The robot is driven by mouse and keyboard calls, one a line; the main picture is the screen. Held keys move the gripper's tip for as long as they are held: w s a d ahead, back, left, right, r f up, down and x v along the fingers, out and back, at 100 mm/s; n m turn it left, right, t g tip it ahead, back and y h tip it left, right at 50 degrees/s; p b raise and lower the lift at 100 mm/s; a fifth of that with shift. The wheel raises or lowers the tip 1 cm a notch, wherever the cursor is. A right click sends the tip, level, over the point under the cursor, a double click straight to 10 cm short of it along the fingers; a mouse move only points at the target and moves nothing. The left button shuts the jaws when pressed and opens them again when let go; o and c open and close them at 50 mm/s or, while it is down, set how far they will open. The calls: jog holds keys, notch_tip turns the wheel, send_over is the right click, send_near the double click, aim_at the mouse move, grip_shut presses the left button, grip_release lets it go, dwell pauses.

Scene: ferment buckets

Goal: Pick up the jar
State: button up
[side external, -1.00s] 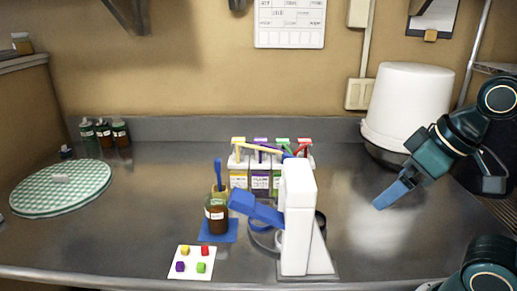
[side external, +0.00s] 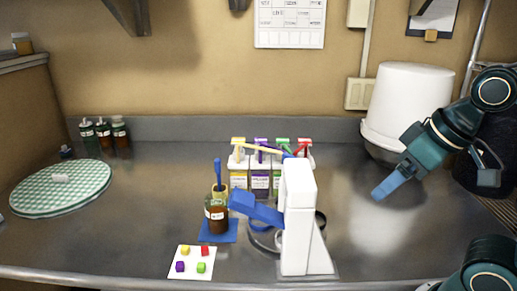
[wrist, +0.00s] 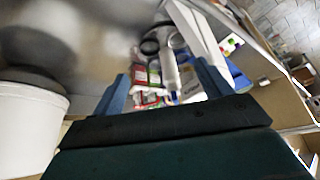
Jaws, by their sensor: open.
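A brown jar (side external: 216,218) with a pale label stands upright on a small blue mat (side external: 230,237) left of centre in the side external view. I cannot make out the jar in the wrist view.
A white stand (side external: 297,218) with a blue arm is right of the jar. A rack of coloured containers (side external: 262,181) is behind it. A white card (side external: 192,262) with coloured cubes lies in front. A large white bucket (side external: 405,105) stands at back right. The left-centre counter is clear.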

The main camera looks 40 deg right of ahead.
jog(key=w+a+r+m+g, duration=0.1)
jog(key=w+m, duration=0.2)
jog(key=w, duration=0.3)
jog(key=w+a+r+m+g, duration=0.1)
jog(key=w+a+r+m, duration=0.1)
jog(key=w+m, duration=0.2)
jog(key=w+a+r+m+g, duration=0.1)
jog(key=w+a+r+m, duration=0.1)
jog(key=w, duration=0.8)
jog(key=shift+r+m, duration=0.25)
jog(key=shift+m, duration=0.45)
jog(key=w+a+f+m+g, duration=0.1)
jog(key=w+a+f+m, duration=0.3)
jog(key=w, duration=0.5)
jog(key=m+g, duration=0.2)
jog(key=m, duration=0.4)
send_over(217, 214)
jog(key=w+d, duration=0.2)
jog(key=w, duration=0.1)
notch_tip(217, 214, down, 6)
jog(key=shift+s+a, duration=0.15)
jog(key=shift+f, duration=0.2)
notch_tip(217, 214, down, 8)
jog(key=shift+f, duration=0.2)
